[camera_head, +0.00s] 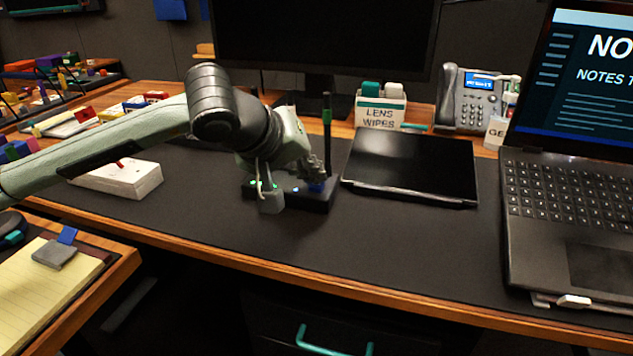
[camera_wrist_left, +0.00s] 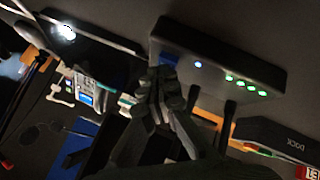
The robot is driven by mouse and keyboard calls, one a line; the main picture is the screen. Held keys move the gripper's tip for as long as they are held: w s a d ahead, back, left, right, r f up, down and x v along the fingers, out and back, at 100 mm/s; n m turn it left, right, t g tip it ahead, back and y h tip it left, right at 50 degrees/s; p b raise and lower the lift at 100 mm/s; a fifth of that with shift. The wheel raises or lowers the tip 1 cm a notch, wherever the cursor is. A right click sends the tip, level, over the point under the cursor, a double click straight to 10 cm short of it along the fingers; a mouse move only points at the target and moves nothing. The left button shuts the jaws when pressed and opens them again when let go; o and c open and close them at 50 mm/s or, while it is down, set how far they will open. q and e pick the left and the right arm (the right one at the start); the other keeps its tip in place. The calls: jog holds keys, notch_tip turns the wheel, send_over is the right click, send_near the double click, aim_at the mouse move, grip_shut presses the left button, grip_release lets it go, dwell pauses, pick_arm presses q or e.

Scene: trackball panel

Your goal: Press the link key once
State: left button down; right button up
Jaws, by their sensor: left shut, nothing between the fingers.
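A low black box with small lit lights (camera_head: 318,205) stands on the dark desk mat, with an upright black antenna that has a green band. In the left wrist view the box (camera_wrist_left: 225,50) shows a row of green lights, one bluish light and a blue key (camera_wrist_left: 169,59) at its near corner. The blue key also shows in the head view (camera_head: 317,186); no label on it is readable. My left gripper (camera_head: 315,178) is shut and empty, its fingertips (camera_wrist_left: 160,82) right at the blue key. I cannot tell whether they touch it. My right gripper is not in view.
A lens wipes box (camera_head: 380,112) and a desk phone (camera_head: 470,100) stand behind. A white box (camera_head: 118,180) is at left. The front mat is clear.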

aim_at(313, 187)
pick_arm(q)
jog(key=shift+r, duration=0.75)
jog(key=shift+r+p, duration=1)
jog(key=shift+r, duration=1.5)
